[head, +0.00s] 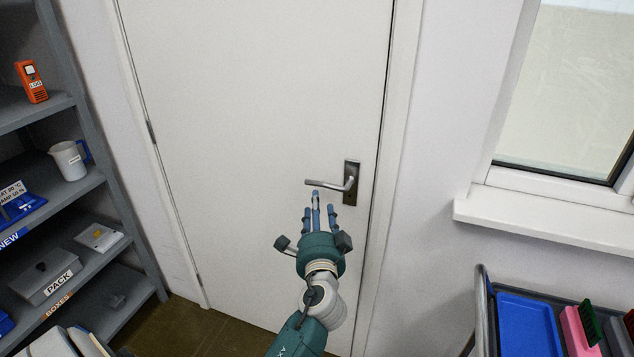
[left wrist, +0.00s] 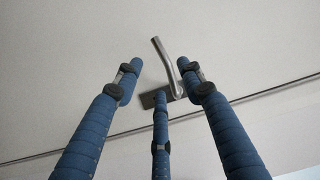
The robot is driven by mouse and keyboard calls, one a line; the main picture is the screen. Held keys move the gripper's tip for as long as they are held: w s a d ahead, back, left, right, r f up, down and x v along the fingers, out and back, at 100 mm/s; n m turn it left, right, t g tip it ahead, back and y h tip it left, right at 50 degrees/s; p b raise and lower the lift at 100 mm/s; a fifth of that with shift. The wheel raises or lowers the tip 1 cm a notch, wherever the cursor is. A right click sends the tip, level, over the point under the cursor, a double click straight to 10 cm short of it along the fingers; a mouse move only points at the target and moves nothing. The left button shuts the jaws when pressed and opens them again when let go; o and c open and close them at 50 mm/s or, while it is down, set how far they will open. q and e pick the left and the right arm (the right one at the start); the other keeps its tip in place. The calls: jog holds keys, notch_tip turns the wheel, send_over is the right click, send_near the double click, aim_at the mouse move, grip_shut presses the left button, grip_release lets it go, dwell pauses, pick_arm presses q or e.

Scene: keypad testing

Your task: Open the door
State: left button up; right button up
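The white door (head: 250,90) is closed in its frame, with hinges along its left edge. Its metal lever handle (head: 330,184) sits near the right edge on a dark plate (head: 351,184), the lever level and pointing left. My left gripper (head: 317,206) is just below the lever in the head view, fingers pointing up toward it. In the left wrist view its three blue fingers are spread open and empty. The lever (left wrist: 165,62) shows beyond and between the fingertips; whether any finger touches it or the plate, I cannot tell. My right gripper is not in view.
A grey shelf (head: 88,185) with an orange device (head: 31,82), a white jug (head: 70,160) and boxes stands at the left. A window sill (head: 540,217) juts out at the right. Below it is a cart with a blue tray (head: 526,325). Floor shows before the door.

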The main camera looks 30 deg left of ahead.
aim_at(317, 185)
pick_arm(q)
jog(key=x, duration=0.2)
jog(key=p+x, duration=0.1)
jog(key=x, duration=0.1)
jog(key=shift+r, duration=0.3)
jog(key=x, duration=0.5)
jog(key=shift+w+a+f+p, duration=0.15)
jog(key=shift+w+f+p, duration=0.05)
jog(key=shift+p, duration=0.2)
jog(key=shift+w+a, duration=0.2)
jog(key=shift+w, duration=0.05)
jog(key=shift+w+a, duration=0.1)
jog(key=shift+w, duration=0.1)
grip_shut()
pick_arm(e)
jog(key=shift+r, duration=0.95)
